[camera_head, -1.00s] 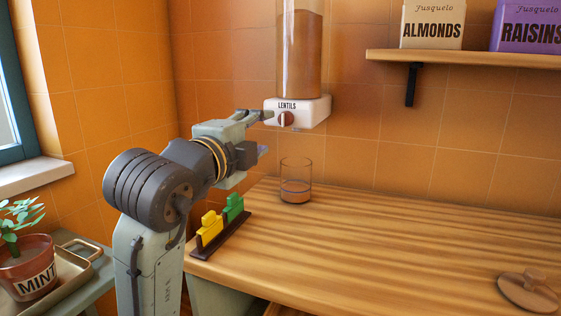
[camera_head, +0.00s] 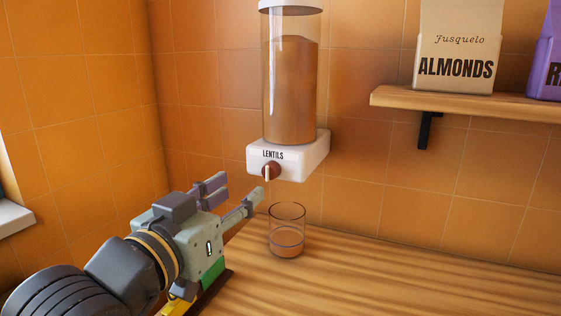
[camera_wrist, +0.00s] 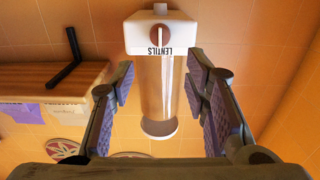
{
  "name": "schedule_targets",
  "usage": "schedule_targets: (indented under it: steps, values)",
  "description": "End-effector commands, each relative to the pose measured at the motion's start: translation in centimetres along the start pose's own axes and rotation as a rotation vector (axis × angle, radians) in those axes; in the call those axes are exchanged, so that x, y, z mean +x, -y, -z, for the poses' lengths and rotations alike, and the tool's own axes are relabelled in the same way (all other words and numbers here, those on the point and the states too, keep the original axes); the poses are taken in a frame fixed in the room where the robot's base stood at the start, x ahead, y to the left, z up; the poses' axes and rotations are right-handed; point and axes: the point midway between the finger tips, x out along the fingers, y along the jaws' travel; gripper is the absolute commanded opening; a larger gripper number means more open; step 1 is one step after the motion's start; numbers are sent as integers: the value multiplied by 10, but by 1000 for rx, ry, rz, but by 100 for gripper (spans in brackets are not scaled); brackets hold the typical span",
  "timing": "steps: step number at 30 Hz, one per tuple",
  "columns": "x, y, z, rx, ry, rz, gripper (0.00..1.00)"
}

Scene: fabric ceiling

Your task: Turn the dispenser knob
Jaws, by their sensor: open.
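The lentil dispenser (camera_head: 290,92) is a clear tube of brown contents on a white base labelled LENTILS, fixed to the wall. Its round brown knob (camera_head: 271,170) has a pale stripe, upright in both views. The knob shows upside-down in the wrist view (camera_wrist: 160,36), beyond the fingertips. My gripper (camera_head: 241,192) is open and empty, left of and below the knob, apart from it. In the wrist view, the fingers of my gripper (camera_wrist: 161,72) frame the tube. A glass (camera_head: 287,230) with a blue line stands below the dispenser, with brown contents low inside.
A wooden shelf (camera_head: 470,102) at right holds an ALMONDS box (camera_head: 458,50) and a purple box (camera_head: 549,55). The wooden counter (camera_head: 400,285) is clear right of the glass. Green and yellow pieces (camera_head: 212,273) sit partly hidden under my gripper.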

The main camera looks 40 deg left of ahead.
Motion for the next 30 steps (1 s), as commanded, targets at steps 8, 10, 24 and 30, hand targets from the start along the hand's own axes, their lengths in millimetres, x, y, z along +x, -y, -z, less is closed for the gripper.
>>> schedule_targets:
  steps: [8, 10, 24, 30]
  values:
    - [50, -2, 2, 2, 3, -4, 42]
    - [64, -1, 2, 1, 3, -4, 42]
    - [102, -1, 0, 4, 1, -1, 42]
    - [102, -1, 0, 4, 1, -1, 40]
